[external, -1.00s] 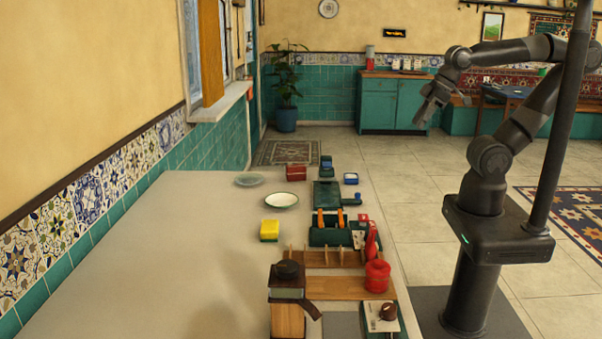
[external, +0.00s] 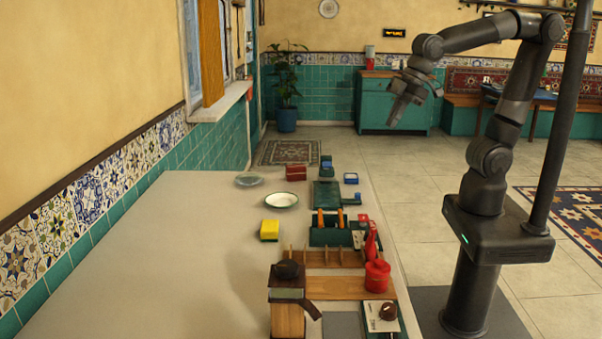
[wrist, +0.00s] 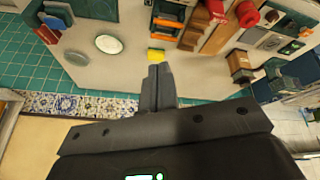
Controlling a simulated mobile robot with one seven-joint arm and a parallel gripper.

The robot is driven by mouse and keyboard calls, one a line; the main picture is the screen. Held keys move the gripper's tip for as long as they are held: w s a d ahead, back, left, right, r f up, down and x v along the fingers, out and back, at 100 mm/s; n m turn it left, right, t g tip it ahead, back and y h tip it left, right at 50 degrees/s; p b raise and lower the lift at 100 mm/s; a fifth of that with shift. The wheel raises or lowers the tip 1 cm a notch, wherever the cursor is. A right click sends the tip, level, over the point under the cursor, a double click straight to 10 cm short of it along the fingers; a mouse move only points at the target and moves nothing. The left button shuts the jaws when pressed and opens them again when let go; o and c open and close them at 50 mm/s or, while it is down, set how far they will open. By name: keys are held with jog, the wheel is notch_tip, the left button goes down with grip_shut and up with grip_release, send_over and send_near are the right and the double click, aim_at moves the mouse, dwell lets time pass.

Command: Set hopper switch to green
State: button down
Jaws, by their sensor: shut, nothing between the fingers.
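A white panel with a dark brown knob (external: 388,312) is at the near right corner of the table in the external view. I take it to be the hopper switch, but its setting is too small to read. A wooden grinder-like box with a dark top (external: 289,312) stands to its left. My gripper (external: 394,124) is raised in the air beyond the table's right side, empty and well away from the panel. In the wrist view my gripper's fingers (wrist: 158,76) are together with nothing between them.
A red pot (external: 377,276), a green holder with orange handles (external: 330,236), a yellow sponge (external: 269,230) and a white plate (external: 281,200) are on the table (external: 180,255). The table's left half is clear. A wall with a window borders its left side.

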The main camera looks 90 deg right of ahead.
aim_at(392, 333)
jog(key=w+a+f+n+g+y, duration=0.1)
jog(key=w+a+f+n, duration=0.15)
jog(key=a, duration=0.45)
jog(key=w+a+f+n, duration=0.1)
jog(key=w+a+n, duration=0.15)
jog(key=a, duration=0.45)
jog(key=w+a+f+n+g+y, duration=0.1)
jog(key=w+a+n, duration=0.15)
jog(key=a, duration=0.45)
jog(key=a+f+n+g, duration=0.1)
jog(key=a+f, duration=0.2)
jog(key=a, duration=0.4)
jog(key=a+f+n+g+y, duration=0.1)
jog(key=a+f, duration=0.3)
jog(key=a, duration=0.4)
jog(key=s+a+f+n, duration=0.1)
jog(key=a+f+n, duration=0.2)
jog(key=a, duration=0.4)
jog(key=shift+a+f+g, duration=0.2)
jog(key=shift+f+g, duration=0.05)
jog(key=shift+g, duration=0.15)
